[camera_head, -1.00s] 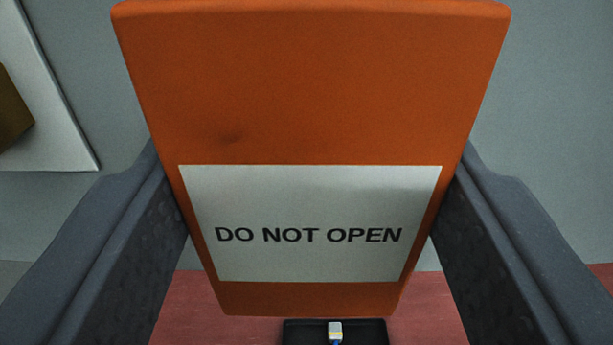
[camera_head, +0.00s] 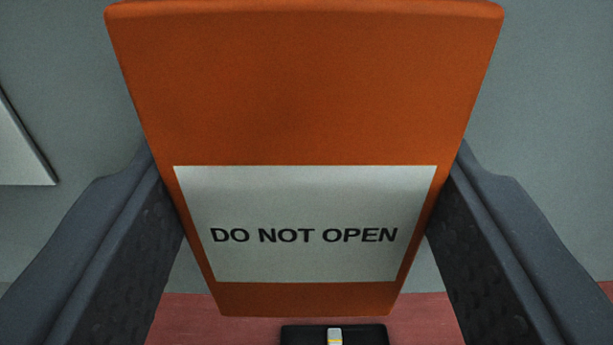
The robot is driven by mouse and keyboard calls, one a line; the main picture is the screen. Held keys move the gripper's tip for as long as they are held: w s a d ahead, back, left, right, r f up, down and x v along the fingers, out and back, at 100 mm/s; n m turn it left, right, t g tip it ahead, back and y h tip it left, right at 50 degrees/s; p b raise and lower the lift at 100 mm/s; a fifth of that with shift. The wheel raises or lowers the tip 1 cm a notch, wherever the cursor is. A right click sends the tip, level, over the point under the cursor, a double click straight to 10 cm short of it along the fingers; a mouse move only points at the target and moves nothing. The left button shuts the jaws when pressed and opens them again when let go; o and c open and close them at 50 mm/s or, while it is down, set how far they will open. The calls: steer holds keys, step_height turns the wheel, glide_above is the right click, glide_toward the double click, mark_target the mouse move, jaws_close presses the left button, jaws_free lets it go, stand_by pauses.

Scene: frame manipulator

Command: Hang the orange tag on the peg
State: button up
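The orange tag (camera_head: 305,90) fills the middle of the view, with a white label reading "DO NOT OPEN" on its lower part. My gripper (camera_head: 308,195) has one dark grey finger at each side edge of the tag and is shut on it. The tag is held up off the surface below, with its wider end at the top of the picture. The peg is not seen; the tag hides the middle of the view.
A grey wall (camera_head: 550,110) stands behind the tag. A pale panel (camera_head: 18,150) shows at the left edge. Below is a reddish surface (camera_head: 215,322) with a black tray (camera_head: 300,336) that holds a small whitish and yellow item (camera_head: 335,336).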

steer(key=o, duration=1.2)
steer(key=shift+c, duration=0.2)
steer(key=s+b, duration=0.3)
steer(key=s, duration=1.1)
steer(key=s+a+f+g+b, duration=0.1)
steer(key=s+a, duration=0.4)
steer(key=a, duration=0.5)
steer(key=s+a+f+g+b, duration=0.1)
steer(key=s+a+b, duration=0.3)
steer(key=a, duration=0.6)
steer(key=shift+s+f+g+h, duration=0.3)
steer(key=shift+s+f, duration=0.5)
